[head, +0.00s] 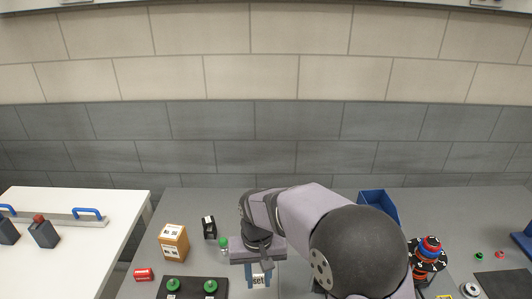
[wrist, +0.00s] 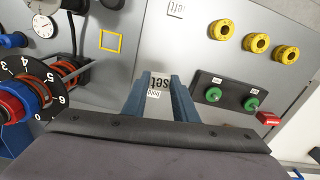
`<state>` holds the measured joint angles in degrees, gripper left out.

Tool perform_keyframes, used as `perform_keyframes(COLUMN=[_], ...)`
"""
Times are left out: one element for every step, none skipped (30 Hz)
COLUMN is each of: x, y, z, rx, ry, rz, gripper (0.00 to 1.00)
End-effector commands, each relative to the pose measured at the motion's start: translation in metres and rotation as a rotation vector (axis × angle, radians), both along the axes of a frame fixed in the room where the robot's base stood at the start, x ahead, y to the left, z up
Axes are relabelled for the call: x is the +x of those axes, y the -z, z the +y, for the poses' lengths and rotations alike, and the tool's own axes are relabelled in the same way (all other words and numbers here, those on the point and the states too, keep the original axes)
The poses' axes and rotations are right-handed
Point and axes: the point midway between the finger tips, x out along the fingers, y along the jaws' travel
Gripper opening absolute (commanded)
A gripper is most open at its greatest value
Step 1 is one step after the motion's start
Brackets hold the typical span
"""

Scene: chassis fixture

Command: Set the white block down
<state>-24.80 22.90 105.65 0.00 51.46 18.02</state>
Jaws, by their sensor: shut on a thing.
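A white block (wrist: 160,80) with the printed word "set" sits between the two blue fingers of my gripper (wrist: 162,88) in the wrist view. The fingers are shut on it from both sides. In the head view the block (head: 258,281) shows at the bottom centre, between the fingertips of my gripper (head: 260,277) and below my wrist. I cannot tell whether the underside of the block touches the grey surface. A flat label with lettering (wrist: 176,8) lies on the panel at the top of the wrist view.
A black plate with two green knobs (head: 191,292), a red block (head: 144,275) and an orange box (head: 173,243) stand left. A blue bin (head: 379,206) and a numbered dial stack (head: 428,252) stand right. In the wrist view, a yellow square outline (wrist: 111,41) and yellow rings (wrist: 257,43) show.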

Motion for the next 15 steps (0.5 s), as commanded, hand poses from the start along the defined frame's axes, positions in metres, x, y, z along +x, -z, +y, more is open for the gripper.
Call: perform_keyframes(x=[-0.008, -0.012, -0.018, -0.023, -0.028, -0.034, -0.038, -0.04, -0.043, -0.043, -0.044, -0.042, -0.041, -0.039, -0.035], y=[-0.002, -0.002, -0.002, -0.003, -0.004, -0.007, -0.01, -0.015, -0.021, -0.027, -0.033, -0.044, -0.052, -0.059, -0.068], z=[-0.004, -0.006, -0.008, -0.011, -0.013, -0.016, -0.017, -0.02, -0.023, -0.028, -0.033, -0.042, -0.049, -0.056, -0.067], rx=[0.0, 0.0, 0.0, 0.0, 0.0, 0.002, 0.002, 0.002, 0.002, 0.002, 0.002, 0.002, 0.002, 0.002, 0.002], ry=[-0.042, -0.069, -0.105, -0.132, -0.159, -0.193, -0.217, -0.236, -0.255, -0.259, -0.262, -0.251, -0.237, -0.218, -0.188], rz=[0.0, 0.0, -0.001, -0.001, -0.001, -0.003, -0.003, -0.006, -0.007, -0.007, -0.008, -0.01, -0.009, -0.009, -0.007], gripper=[0.05, 0.05, 0.05, 0.05, 0.05, 0.05, 0.05, 0.05, 0.05, 0.05, 0.05, 0.05, 0.05, 0.05, 0.05])
